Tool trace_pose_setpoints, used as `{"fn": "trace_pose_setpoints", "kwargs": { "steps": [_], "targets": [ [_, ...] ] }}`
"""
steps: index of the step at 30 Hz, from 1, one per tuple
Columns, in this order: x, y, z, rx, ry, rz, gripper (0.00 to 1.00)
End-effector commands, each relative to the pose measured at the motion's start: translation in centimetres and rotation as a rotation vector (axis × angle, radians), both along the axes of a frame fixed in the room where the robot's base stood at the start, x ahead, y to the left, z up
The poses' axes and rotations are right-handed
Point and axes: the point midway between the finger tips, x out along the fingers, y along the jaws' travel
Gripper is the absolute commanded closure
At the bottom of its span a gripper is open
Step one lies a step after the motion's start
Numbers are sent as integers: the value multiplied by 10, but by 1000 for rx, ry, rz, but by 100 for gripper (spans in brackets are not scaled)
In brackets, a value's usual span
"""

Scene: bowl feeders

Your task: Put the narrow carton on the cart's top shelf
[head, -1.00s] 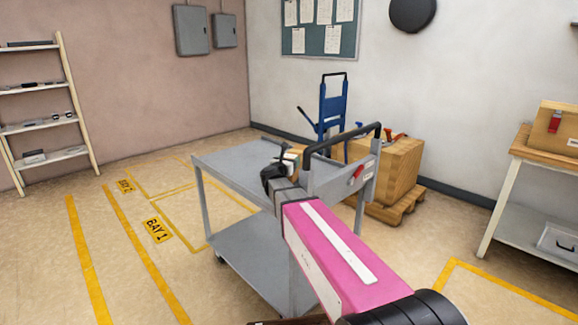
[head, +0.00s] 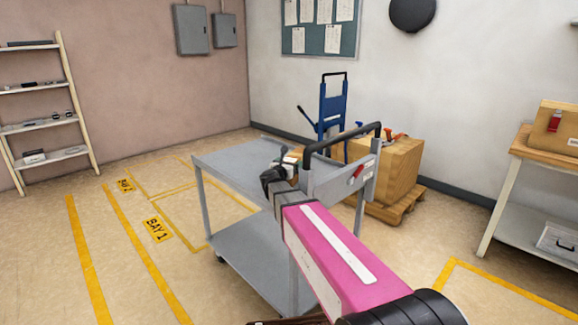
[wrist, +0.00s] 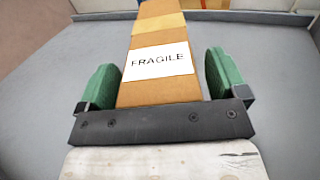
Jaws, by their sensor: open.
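The narrow carton (wrist: 158,91) is brown with a tan band and a white FRAGILE label. In the wrist view it lies between the green finger pads of my gripper (wrist: 162,85), which is open, with a narrow gap on each side. Grey shelf surface (wrist: 48,75) shows around the carton. In the head view my gripper (head: 280,175) is over the grey cart's top shelf (head: 235,163), near the handle end. Only a small part of the carton (head: 292,157) shows there, beyond my gripper. Its underside is hidden, so contact with the shelf cannot be seen.
The cart's black push handle (head: 342,137) rises close to the right of my gripper. A wooden crate on a pallet (head: 390,170) and a blue hand truck (head: 332,105) stand behind the cart. The left part of the top shelf is clear.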

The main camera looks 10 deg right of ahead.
Motion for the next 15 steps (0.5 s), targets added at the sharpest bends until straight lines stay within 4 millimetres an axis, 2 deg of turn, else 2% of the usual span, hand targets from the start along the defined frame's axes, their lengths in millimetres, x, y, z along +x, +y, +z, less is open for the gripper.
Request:
{"fn": "trace_pose_setpoints", "kwargs": {
  "steps": [15],
  "targets": [
    [-82, 48, 0, 1, 0, 2, 9]
  ]
}}
